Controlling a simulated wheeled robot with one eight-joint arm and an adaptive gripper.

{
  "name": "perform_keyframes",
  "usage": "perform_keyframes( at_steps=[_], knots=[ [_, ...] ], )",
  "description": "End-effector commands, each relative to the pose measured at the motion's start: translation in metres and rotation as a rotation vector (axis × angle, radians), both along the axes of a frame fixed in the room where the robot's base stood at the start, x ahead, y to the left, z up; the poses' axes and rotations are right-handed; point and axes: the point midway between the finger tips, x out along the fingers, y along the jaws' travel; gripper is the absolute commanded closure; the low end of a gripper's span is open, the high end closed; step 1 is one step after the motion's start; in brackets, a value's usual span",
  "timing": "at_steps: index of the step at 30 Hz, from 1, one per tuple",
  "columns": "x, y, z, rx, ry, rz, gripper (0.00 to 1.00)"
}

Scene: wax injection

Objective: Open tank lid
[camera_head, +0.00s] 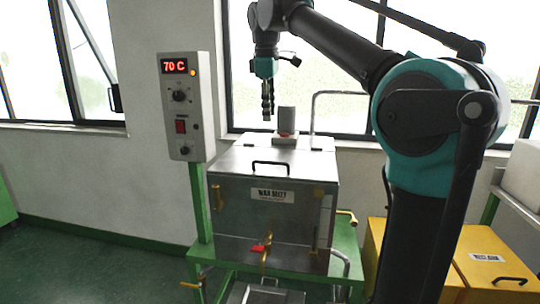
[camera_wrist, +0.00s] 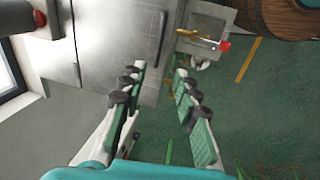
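The steel wax tank (camera_head: 235,220) stands on a green frame in the head view, with a "WAX MELT" label on its front. Its lid (camera_head: 240,152) lies closed. A black bar handle (camera_head: 268,164) is at the lid's front edge. In the wrist view the lid (camera_wrist: 110,35) fills the upper left, and the black handle (camera_wrist: 161,38) lies beyond the fingertips. My gripper (camera_head: 268,100) is above the back of the tank in the head view, apart from the handle. In the wrist view my gripper (camera_wrist: 160,72) has spread fingers with nothing between them.
A control box (camera_head: 187,105) reading 70 C stands on a green post left of the tank. A grey block (camera_head: 287,120) rises at the tank's back. A brass valve with a red handle (camera_head: 260,248) sticks out in front. Yellow boxes (camera_head: 490,268) stand at right.

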Motion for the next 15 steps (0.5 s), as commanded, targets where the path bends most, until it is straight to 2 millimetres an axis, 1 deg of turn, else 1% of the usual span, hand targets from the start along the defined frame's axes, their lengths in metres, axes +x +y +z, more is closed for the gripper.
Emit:
perform_keyframes(
  at_steps=[1, 3, 6, 8, 11, 15],
  knots=[
    [-0.001, 0.003, 0.006, -0.005, 0.002, 0.016, 0.69],
    [-0.003, 0.004, 0.010, -0.010, 0.004, 0.033, 0.69],
    [-0.002, 0.004, 0.006, -0.012, 0.005, 0.036, 0.69],
    [-0.001, 0.004, 0.000, -0.010, 0.005, 0.036, 0.69],
    [0.002, 0.003, -0.016, -0.010, 0.005, 0.035, 0.69],
    [0.008, 0.002, -0.043, -0.010, 0.005, 0.034, 0.69]
  ],
)
